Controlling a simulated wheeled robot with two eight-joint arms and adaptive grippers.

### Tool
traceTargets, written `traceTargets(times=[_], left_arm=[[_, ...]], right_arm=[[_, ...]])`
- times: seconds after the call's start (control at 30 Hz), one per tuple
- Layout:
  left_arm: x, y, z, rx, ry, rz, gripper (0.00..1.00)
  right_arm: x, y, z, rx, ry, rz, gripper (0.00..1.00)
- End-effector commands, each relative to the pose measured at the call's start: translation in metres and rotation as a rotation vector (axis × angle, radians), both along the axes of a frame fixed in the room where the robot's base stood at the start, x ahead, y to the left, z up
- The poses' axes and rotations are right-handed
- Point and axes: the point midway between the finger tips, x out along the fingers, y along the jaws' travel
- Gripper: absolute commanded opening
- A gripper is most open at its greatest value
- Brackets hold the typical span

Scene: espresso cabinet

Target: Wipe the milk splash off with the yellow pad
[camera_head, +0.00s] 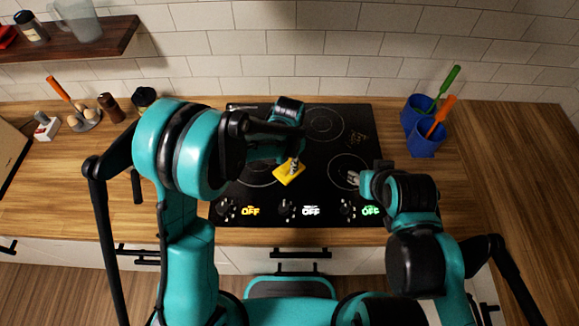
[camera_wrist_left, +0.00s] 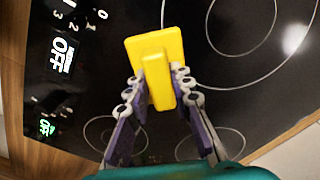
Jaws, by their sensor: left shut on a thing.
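The yellow pad (camera_head: 287,175) is a flat rectangle with a raised grip, above or on the black cooktop (camera_head: 300,140); I cannot tell if it touches the glass. My left gripper (camera_head: 294,164) is shut on the pad's grip. In the left wrist view, its two fingers (camera_wrist_left: 158,80) hold the grip from both sides, and the pad (camera_wrist_left: 142,45) lies beyond them. Small pale brownish marks (camera_head: 357,140) show on the cooktop's right side; I cannot tell if these are the milk splash. My right gripper (camera_head: 354,178) hangs over the cooktop's right edge; its opening is unclear.
Two blue cups (camera_head: 427,143) with green- and orange-handled utensils stand right of the cooktop. Control knobs and OFF displays (camera_head: 310,210) line its front edge. Eggs (camera_head: 80,120) and dark shakers (camera_head: 110,106) stand at the left. The wooden counter at the right is clear.

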Motion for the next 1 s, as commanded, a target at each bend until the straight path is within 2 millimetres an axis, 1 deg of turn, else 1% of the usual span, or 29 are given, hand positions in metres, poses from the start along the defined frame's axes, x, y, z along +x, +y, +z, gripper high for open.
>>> traceTargets(times=[0.03,0.6,0.73,1.0], left_arm=[[0.0,0.0,0.007,0.0,0.0,0.0,0.0],[0.005,-0.001,0.056,0.0,0.0,0.006,0.0],[0.006,-0.001,0.06,0.0,0.0,0.007,0.0],[0.006,-0.001,0.059,0.0,0.0,0.007,0.0]], right_arm=[[0.0,0.0,0.006,0.0,0.0,0.0,0.4],[0.0,0.0,0.036,0.0,0.0,0.0,0.4],[0.0,0.0,0.038,0.0,0.0,0.0,0.4],[0.0,0.0,0.037,0.0,0.0,0.0,0.4]])
